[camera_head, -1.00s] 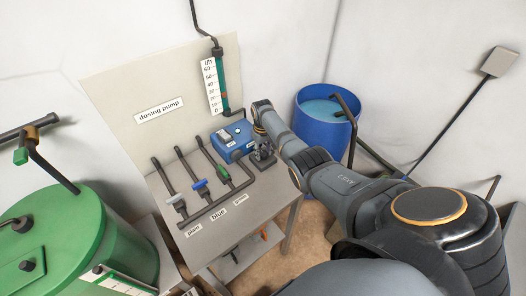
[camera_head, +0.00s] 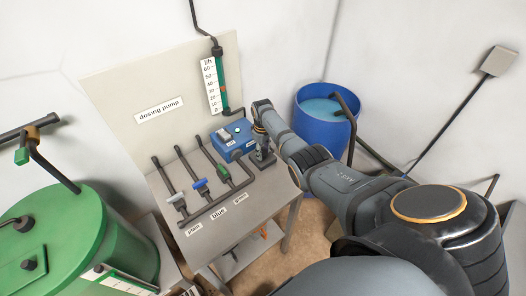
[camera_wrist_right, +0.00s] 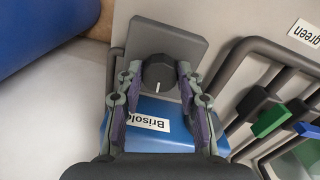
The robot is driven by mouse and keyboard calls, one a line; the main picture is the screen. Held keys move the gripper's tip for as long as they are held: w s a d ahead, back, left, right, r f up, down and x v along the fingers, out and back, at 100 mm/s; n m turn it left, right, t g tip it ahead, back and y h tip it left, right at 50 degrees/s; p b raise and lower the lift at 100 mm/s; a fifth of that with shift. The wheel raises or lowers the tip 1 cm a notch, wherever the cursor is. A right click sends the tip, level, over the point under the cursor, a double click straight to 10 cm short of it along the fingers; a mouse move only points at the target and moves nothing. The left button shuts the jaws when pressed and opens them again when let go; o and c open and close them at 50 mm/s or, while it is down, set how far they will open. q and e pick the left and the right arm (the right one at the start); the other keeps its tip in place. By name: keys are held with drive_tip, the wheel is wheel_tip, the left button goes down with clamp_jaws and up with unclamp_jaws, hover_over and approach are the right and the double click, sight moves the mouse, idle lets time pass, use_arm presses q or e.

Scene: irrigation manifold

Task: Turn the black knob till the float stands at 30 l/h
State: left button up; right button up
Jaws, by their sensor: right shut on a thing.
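The black knob (camera_wrist_right: 158,70) sits on a grey plate in the right wrist view, its white pointer line toward the bottom of the picture. My right gripper (camera_wrist_right: 158,78) is shut on it, one finger on each side. In the head view my right gripper (camera_head: 262,158) hides the knob at the blue pump's right end. The flow tube (camera_head: 220,78) with its white l/h scale (camera_head: 210,88) stands on the back panel. A small reddish float shows about mid-scale; its exact reading is too small to tell. My left gripper is not in view.
The blue dosing pump (camera_head: 232,138) stands beside the gripper. Pipes with white, blue (camera_head: 200,184) and green (camera_head: 223,173) valve handles run across the bench (camera_head: 247,203). A blue barrel (camera_head: 323,131) stands behind my right arm, a green tank (camera_head: 75,240) at left.

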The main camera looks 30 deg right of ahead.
drive_tip(key=shift+w+r, duration=0.15)
drive_tip(key=o, duration=1.2)
wheel_tip(320, 180, up, 12)
drive_tip(key=shift+a+f, duration=0.1)
drive_tip(key=shift+s, duration=0.2)
